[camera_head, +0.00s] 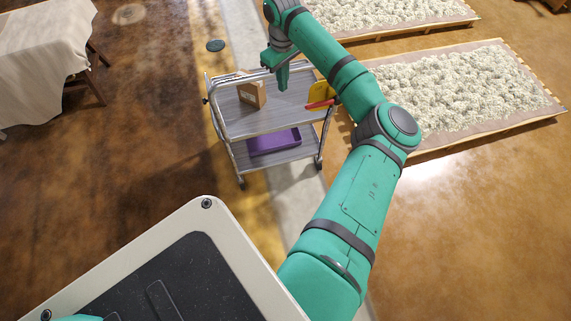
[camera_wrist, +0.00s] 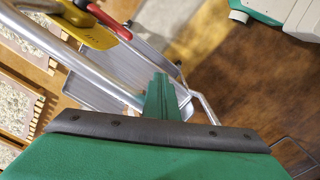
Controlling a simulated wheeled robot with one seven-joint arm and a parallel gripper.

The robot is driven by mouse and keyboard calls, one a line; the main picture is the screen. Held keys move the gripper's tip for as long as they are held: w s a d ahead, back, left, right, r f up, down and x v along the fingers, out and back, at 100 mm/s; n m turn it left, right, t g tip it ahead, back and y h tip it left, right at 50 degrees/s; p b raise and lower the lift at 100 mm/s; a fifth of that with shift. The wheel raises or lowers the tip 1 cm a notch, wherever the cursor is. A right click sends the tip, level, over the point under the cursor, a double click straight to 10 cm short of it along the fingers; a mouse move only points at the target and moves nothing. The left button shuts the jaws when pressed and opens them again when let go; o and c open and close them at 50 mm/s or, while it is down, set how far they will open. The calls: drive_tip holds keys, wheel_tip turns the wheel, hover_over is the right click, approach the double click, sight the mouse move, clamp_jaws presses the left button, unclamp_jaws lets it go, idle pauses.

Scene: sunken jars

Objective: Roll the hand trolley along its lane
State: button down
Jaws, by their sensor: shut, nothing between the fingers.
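The hand trolley (camera_head: 238,124) stands upright on the floor, with two grey shelves and a bright metal tube frame. It also shows in the wrist view (camera_wrist: 118,68). A brown cardboard box (camera_head: 252,93) sits on its upper shelf and a purple bin (camera_head: 273,140) on its lower shelf. A yellow item (camera_head: 323,92) and a red one (camera_head: 320,104) are at its right end. My gripper (camera_head: 282,88) is shut and empty, pointing down over the trolley's far side. In the wrist view its fingers (camera_wrist: 161,92) appear close beside a metal tube; I cannot tell whether they touch.
A pale grey strip (camera_head: 294,200) and a yellowish band (camera_head: 255,205) run along the floor under the trolley. Low wood-edged beds of pale material (camera_head: 460,90) lie to the right. A cloth-covered table (camera_head: 40,60) stands at the far left. Brown floor between table and trolley is clear.

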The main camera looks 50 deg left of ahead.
drive_tip(key=w+a, duration=0.5)
drive_tip(key=a, duration=0.7)
drive_tip(key=shift+w, duration=0.15)
wheel_tip(320, 180, up, 12)
drive_tip(key=s+d, duration=0.1)
drive_tip(key=d, duration=0.1)
drive_tip(key=shift+s+d, duration=0.25)
drive_tip(key=shift+s, duration=0.1)
idle(1.2)
drive_tip(key=shift+w+d, duration=0.15)
drive_tip(key=shift+w, duration=0.05)
idle(1.3)
